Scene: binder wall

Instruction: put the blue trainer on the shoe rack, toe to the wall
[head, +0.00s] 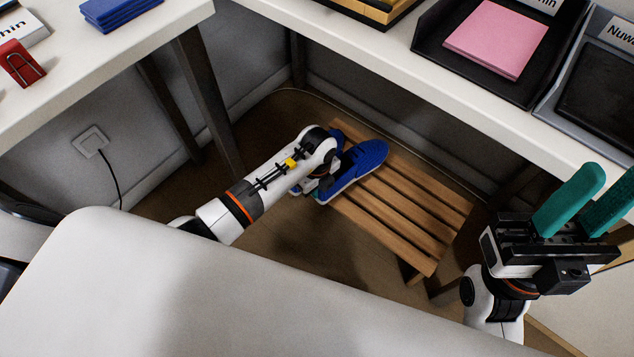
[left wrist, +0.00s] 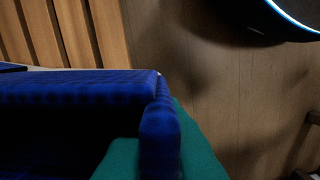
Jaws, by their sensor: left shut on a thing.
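The blue trainer (head: 362,166) is over the left end of the slatted wooden shoe rack (head: 415,215), its rounded toe pointing up and right in the head view. My left gripper (head: 325,187) is shut on its heel end, and my wrist hides part of it. In the left wrist view the trainer's blue edge (left wrist: 75,88) fills the lower left, with a teal finger (left wrist: 195,150) against it. I cannot tell whether the sole touches the slats. My right gripper (head: 588,203) is empty, its teal fingers apart, at the right.
Another blue patch (head: 338,125) shows just behind my left wrist; I cannot tell what it belongs to. White desktops (head: 375,38) overhang the rack at the back and left. A dark desk leg (head: 208,95) stands left of my arm. The rack's right-hand slats are bare.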

